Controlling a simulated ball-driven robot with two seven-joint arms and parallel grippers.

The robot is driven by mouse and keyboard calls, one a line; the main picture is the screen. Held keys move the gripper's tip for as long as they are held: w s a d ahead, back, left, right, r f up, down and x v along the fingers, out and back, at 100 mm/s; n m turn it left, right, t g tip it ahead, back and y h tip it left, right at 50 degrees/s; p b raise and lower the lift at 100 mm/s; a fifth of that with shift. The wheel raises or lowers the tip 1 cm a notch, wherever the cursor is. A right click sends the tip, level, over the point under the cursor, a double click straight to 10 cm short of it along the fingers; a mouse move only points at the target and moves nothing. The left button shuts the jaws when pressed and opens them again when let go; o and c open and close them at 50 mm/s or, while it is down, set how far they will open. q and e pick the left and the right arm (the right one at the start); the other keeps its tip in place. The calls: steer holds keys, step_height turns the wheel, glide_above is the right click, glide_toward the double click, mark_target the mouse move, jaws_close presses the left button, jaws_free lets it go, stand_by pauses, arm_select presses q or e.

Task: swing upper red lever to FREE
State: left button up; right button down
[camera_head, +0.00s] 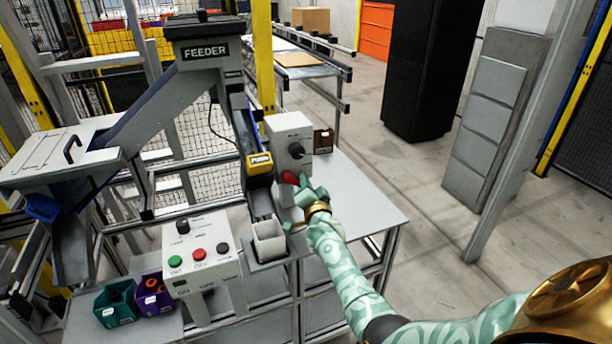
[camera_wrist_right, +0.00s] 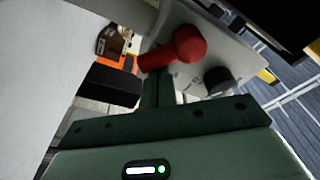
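A red lever (camera_head: 290,177) sticks out of the lower front of a grey control box (camera_head: 285,130) on the bench. In the right wrist view the lever (camera_wrist_right: 188,46) shows a round red knob on a thick red stem. My right gripper (camera_head: 302,190) is right at the lever. In the wrist view its dark green fingers (camera_wrist_right: 157,88) are together in the middle, their tips beside the lever's stem. I cannot tell whether they touch it, and no part of the lever shows between them. The lever's markings are not readable. My left gripper is out of view.
A black knob (camera_head: 296,152) sits above the lever on the same box. A yellow-fronted chute (camera_head: 259,162) and a white square holder (camera_head: 268,240) are close on the left. A button panel (camera_head: 197,250) stands in front. The bench top (camera_head: 365,205) to the right is clear.

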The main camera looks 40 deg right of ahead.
steer(key=shift+w+a+f+m+g+p, duration=0.1)
steer(key=shift+a+f+m+g+p, duration=0.3)
steer(key=shift+m, duration=1.05)
steer(key=shift+w+a+f+m+g+p, duration=0.15)
steer(key=shift+a+f+m+p, duration=0.35)
steer(key=shift+m, duration=1)
steer(key=shift+w+a+f+m+g+p, duration=0.1)
steer(key=shift+a+f+m+g+p, duration=0.35)
steer(key=shift+m, duration=1)
steer(key=shift+d, duration=0.15)
